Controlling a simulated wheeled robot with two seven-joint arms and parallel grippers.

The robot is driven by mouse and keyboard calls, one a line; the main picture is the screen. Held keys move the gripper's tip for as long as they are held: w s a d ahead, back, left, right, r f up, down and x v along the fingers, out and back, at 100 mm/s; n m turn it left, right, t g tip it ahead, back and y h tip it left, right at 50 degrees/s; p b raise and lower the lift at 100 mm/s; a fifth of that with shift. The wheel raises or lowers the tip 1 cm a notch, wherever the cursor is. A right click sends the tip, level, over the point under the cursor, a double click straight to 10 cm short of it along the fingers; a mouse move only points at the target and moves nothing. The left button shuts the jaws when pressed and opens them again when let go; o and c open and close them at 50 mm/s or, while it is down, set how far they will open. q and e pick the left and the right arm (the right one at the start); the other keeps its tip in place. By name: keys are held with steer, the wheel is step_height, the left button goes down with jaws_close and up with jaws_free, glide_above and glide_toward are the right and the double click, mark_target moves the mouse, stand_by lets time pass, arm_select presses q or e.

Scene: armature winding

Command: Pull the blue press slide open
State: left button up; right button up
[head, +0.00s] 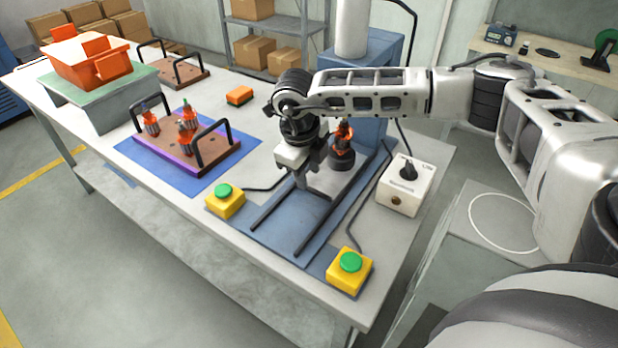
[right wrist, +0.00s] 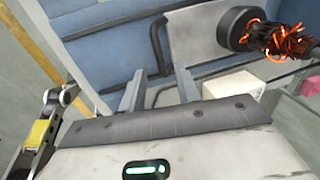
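The blue press (head: 372,95) stands on the right part of the table. Its blue bed (head: 290,222) carries two dark rails. A grey slide plate (head: 345,182) sits under the press with a dark round holder and an armature with orange windings (head: 343,138). My right gripper (head: 302,180) points down at the plate's front edge. In the right wrist view its two fingers (right wrist: 160,85) are apart with nothing between the tips. A black bar handle (right wrist: 158,45) on the plate (right wrist: 195,40) lies just beyond the fingertips, in line with the gap. My left gripper is not in view.
Yellow boxes with green buttons (head: 225,200) (head: 349,270) flank the bed's front. A white control box (head: 405,187) stands right of it. A brown tray (head: 185,150) with several armatures lies left on a blue mat (head: 150,165). The bed's front stretch is clear.

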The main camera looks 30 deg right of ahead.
mark_target(309, 188)
steer(key=f, duration=0.4)
steer(key=shift+w+d, duration=0.2)
steer(key=shift+d, duration=0.1)
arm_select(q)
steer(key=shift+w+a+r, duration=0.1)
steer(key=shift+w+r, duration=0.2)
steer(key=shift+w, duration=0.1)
arm_select(e)
jaws_close()
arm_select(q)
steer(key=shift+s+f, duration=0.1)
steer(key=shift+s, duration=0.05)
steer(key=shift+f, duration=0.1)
